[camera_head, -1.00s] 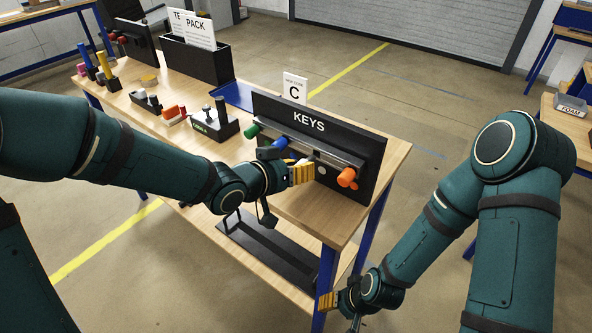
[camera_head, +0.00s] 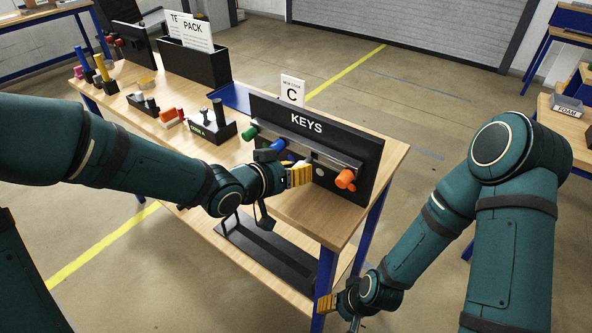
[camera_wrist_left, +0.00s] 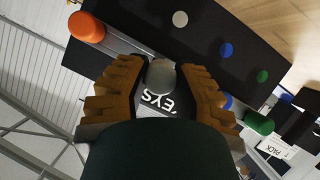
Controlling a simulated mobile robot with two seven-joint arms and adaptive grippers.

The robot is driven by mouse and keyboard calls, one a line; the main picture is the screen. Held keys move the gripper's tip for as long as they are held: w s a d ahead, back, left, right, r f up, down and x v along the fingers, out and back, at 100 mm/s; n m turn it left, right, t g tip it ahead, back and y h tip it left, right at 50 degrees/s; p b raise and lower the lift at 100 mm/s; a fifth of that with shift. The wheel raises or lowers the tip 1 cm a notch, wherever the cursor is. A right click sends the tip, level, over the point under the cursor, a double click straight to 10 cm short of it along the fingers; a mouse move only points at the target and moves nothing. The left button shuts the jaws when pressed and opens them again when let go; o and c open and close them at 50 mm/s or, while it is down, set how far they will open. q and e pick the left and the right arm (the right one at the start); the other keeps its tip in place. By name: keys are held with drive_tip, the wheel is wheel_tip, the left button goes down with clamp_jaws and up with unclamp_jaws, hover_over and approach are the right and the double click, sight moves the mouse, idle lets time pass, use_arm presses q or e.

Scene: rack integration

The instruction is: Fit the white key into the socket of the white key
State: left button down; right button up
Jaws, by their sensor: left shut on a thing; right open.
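My left gripper (camera_head: 300,176) is at the front of the black KEYS board (camera_head: 371,155), between the blue and orange keys. In the left wrist view its ribbed orange fingers (camera_wrist_left: 161,85) are shut on the white key (camera_wrist_left: 161,76), a pale round cylinder. In the head view the fingers hide this key. A white disc (camera_wrist_left: 180,19) on the board shows apart from the held key in the wrist view. I cannot tell whether the key is in its socket. My right gripper (camera_head: 325,303) is open and low beside the table's front leg.
An orange key (camera_head: 345,179) sits right of my left gripper; a blue key (camera_head: 278,145) and a green key (camera_head: 250,132) sit to its left. A card marked C (camera_head: 292,90) stands behind the board. A black block with pegs (camera_head: 213,129) is further left on the table (camera_head: 290,210).

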sight(298, 164)
use_arm(q)
drive_tip(key=shift+w+d, duration=1.15)
drive_tip(key=shift+w, duration=0.3)
idle(0.7)
drive_tip(key=c, duration=0.8)
unclamp_jaws()
drive_tip(key=shift+o, duration=0.2)
drive_tip(key=shift+a, duration=0.1)
drive_tip(key=v, duration=1.2)
drive_tip(key=shift+f, duration=0.1)
wheel_tip(298, 164, down, 17)
drive_tip(key=a+n+g+y, duration=0.2)
drive_tip(key=n, duration=0.2)
drive_tip(key=s+a+f+n+g+y, duration=0.1)
drive_tip(key=s+f+g, duration=0.2)
drive_tip(key=s+f, duration=0.3)
drive_tip(key=s+a+f+n+g+y, duration=0.1)
drive_tip(key=s+f, duration=0.5)
drive_tip(key=f, duration=0.6)
drive_tip(key=shift+s+f+g+y, duration=0.3)
drive_tip(key=shift+g+y, duration=0.5)
drive_tip(key=shift+g, duration=0.1)
